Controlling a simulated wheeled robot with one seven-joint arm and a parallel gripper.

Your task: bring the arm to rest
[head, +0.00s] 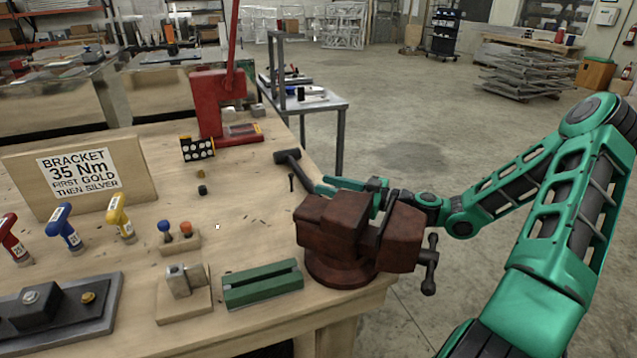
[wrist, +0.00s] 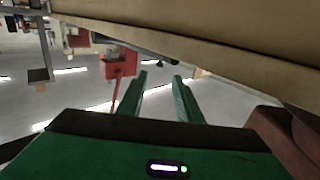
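My green arm reaches in from the right in the head view, and my gripper (head: 330,186) is low over the bench's right side, just behind the brown vise (head: 345,235). The vise hides part of it. In the wrist view the two green fingers of my gripper (wrist: 160,75) stand apart with nothing between them. A dark hammer (head: 287,156) lies on the bench just left of the fingertips; I cannot tell whether they touch it.
The wooden bench (head: 240,210) holds a red press (head: 215,100), a sign board (head: 80,175), coloured drivers (head: 120,220) and a green block (head: 262,285). A grey side table (head: 310,103) stands behind. Concrete floor (head: 410,110) is open beyond the arm.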

